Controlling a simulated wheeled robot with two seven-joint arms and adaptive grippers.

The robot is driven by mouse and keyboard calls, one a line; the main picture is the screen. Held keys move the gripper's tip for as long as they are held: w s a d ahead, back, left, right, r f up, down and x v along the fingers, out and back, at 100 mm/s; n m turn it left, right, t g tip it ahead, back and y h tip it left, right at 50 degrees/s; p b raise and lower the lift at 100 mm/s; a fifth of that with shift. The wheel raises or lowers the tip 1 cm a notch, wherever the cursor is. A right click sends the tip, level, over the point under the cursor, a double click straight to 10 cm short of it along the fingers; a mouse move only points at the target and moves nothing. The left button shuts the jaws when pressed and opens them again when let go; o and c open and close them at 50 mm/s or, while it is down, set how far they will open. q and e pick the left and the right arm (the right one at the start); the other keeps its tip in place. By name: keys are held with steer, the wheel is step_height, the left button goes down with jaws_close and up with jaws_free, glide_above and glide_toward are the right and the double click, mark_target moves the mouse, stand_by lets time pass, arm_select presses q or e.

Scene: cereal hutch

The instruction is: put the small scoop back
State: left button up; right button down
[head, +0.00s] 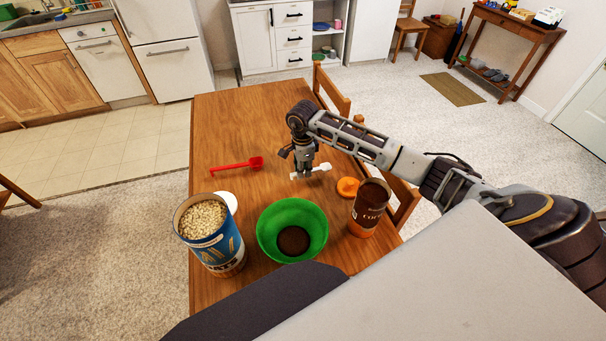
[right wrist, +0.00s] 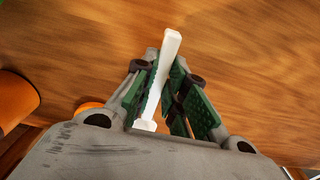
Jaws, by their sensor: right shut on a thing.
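The small white scoop (head: 325,167) is at the middle of the wooden table, its bowl end pointing right in the head view. My right gripper (head: 303,170) points down at it and is shut on its handle. In the right wrist view the white handle (right wrist: 171,45) runs between the green finger pads of the right gripper (right wrist: 173,95), and part of the scoop is hidden by the gripper body. I cannot tell whether the scoop touches the table. My left gripper is not in view.
A brown cocoa can (head: 368,208) stands open beside its orange lid (head: 348,187). A green bowl (head: 267,222) holds brown powder. A blue oats can (head: 210,243) stands open, with a white lid (head: 229,200) behind it. A red scoop (head: 236,165) lies left. The table's far part (head: 245,115) is clear.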

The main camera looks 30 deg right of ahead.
steer(key=shift+f, duration=1.25)
steer(key=c, duration=1.5)
jaws_free()
steer(key=shift+f, duration=0.1)
steer(key=shift+o, duration=0.2)
step_height(320, 180, up, 12)
